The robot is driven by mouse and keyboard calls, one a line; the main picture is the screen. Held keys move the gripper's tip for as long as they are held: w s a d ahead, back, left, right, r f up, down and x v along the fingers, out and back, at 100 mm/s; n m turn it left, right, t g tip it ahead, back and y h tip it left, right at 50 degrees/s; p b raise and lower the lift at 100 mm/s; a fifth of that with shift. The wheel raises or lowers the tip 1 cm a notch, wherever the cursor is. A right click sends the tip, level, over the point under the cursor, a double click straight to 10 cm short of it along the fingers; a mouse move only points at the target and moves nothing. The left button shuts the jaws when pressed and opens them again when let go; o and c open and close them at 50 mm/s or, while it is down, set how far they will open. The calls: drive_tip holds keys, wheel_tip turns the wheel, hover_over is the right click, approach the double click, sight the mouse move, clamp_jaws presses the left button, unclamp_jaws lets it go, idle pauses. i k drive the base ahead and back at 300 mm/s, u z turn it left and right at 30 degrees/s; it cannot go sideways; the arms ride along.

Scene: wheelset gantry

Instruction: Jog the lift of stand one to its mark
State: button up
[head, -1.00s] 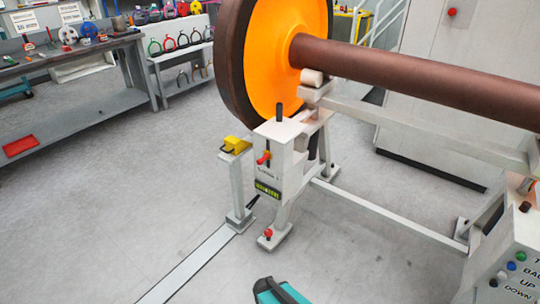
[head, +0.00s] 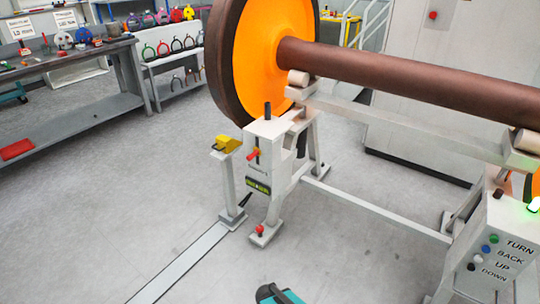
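Stand one (head: 264,152) is the white post under the left end of the axle (head: 400,80). It has a black knob on top, a dark slot with a red pointer (head: 253,154), and a small green-lettered plate or display (head: 258,186). The mark beside the pointer is too small to make out. A control box (head: 505,245) at the lower right carries labels TURN, BACK, UP and DOWN, with a green, a blue, a pale and a black button (head: 471,267). A green lamp (head: 534,204) glows on its top.
The wheel (head: 262,50) and axle rest over white cross beams. A yellow-topped post (head: 226,145) stands left of stand one, by a pale floor strip (head: 180,265). The floor at left is clear to the workbench (head: 85,98).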

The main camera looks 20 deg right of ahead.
sight(471, 267)
drive_tip(key=k, duration=0.65)
drive_tip(key=u, duration=0.05)
drive_tip(key=i, duration=0.9)
drive_tip(key=z, duration=1.05)
